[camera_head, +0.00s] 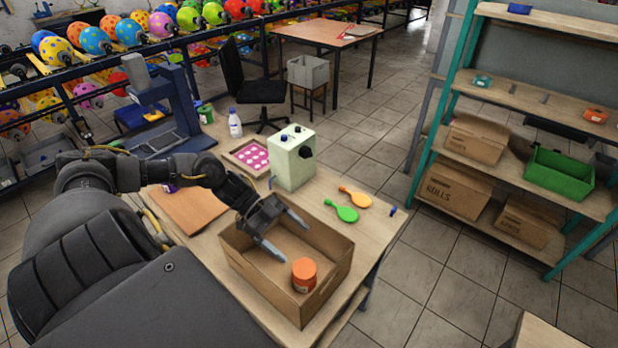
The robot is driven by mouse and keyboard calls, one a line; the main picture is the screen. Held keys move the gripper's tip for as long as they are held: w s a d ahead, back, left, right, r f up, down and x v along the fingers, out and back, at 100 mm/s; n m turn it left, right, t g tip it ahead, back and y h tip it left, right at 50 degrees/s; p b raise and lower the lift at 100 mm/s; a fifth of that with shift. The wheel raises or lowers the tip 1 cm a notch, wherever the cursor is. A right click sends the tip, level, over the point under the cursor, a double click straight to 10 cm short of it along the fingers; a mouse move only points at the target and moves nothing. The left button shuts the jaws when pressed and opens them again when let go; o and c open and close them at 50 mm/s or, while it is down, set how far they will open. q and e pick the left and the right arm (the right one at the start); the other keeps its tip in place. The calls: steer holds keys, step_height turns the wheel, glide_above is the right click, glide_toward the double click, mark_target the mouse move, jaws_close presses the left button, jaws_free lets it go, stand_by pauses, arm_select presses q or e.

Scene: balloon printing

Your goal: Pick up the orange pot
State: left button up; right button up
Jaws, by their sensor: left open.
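The orange pot (304,275) is a small round pot standing in the near right part of an open cardboard box (325,297) on the wooden table. My left gripper (286,239) reaches over the box from the left. Its two fingers are spread apart with nothing between them. The fingertips are over the box, up and to the left of the pot, and apart from it. My right gripper is not in view.
A pale green machine (293,160) stands just behind the box. A green balloon (342,211) and an orange balloon (355,196) lie right of it. A pink-dotted tray (250,157) and a white bottle (235,124) are farther back. Shelves (520,165) stand at right.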

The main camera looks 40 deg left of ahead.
arm_select(q)
steer(key=p, duration=0.1)
glide_toward(302, 267)
steer(key=x, duration=0.5)
steer(key=shift+w+f, duration=0.1)
steer(key=shift+d+f, duration=0.1)
steer(key=shift+d, duration=0.35)
steer(key=shift+d+f, duration=0.2)
steer(key=shift+d, duration=0.1)
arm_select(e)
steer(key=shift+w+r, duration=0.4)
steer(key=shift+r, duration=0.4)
arm_select(q)
steer(key=p+x, duration=0.2)
steer(key=x, duration=0.3)
steer(key=shift+w+d+p, duration=0.15)
steer(key=shift+d+p, duration=0.05)
steer(key=shift+p, duration=0.1)
steer(key=shift+d+f, duration=0.15)
steer(key=shift+f, duration=0.05)
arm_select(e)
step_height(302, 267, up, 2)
arm_select(q)
steer(key=shift+c, duration=0.4)
